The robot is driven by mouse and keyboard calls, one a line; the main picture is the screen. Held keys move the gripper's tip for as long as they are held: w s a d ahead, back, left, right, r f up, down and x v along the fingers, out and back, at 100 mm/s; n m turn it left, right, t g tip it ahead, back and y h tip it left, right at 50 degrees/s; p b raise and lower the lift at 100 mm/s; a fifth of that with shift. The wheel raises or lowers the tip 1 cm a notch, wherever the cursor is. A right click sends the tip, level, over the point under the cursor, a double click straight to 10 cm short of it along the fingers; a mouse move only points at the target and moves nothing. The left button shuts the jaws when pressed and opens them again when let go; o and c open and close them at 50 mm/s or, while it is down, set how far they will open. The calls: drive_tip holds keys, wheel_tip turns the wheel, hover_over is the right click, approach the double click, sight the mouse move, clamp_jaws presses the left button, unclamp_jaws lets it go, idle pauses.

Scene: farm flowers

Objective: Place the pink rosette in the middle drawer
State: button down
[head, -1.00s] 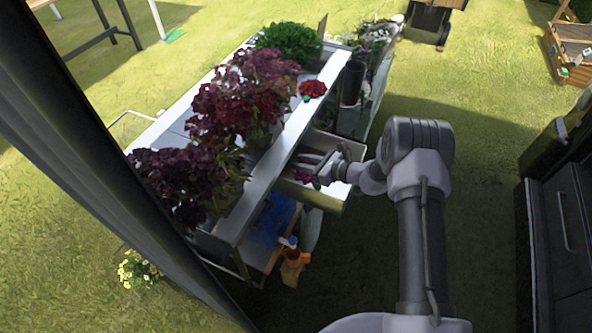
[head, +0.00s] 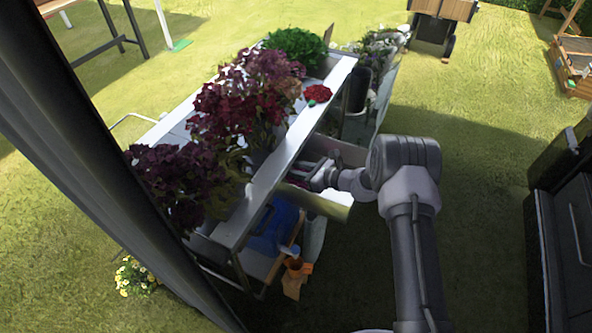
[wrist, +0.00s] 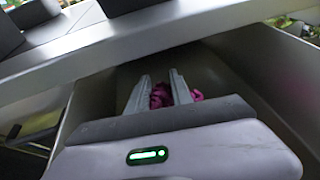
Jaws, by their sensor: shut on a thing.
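The pink rosette (wrist: 160,97) sits between the two fingers of my gripper (wrist: 162,85) in the wrist view. My gripper is shut on it, and part of the rosette shows beyond the right finger. The open drawer (wrist: 275,75) surrounds the fingers, with its walls on both sides. In the head view the drawer (head: 332,207) is pulled out from under the bench top, and my gripper (head: 303,174) reaches into it, low and close to the bench edge. Only a bit of pink shows there. Whether the rosette touches the drawer floor cannot be told.
The white bench (head: 270,175) overhangs the drawer's back part. Purple flowers (head: 235,110), a green plant (head: 295,45) and a red rosette (head: 317,93) are on top.

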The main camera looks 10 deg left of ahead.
drive_tip(key=shift+s+f, duration=0.2)
drive_tip(key=shift+f, duration=0.1)
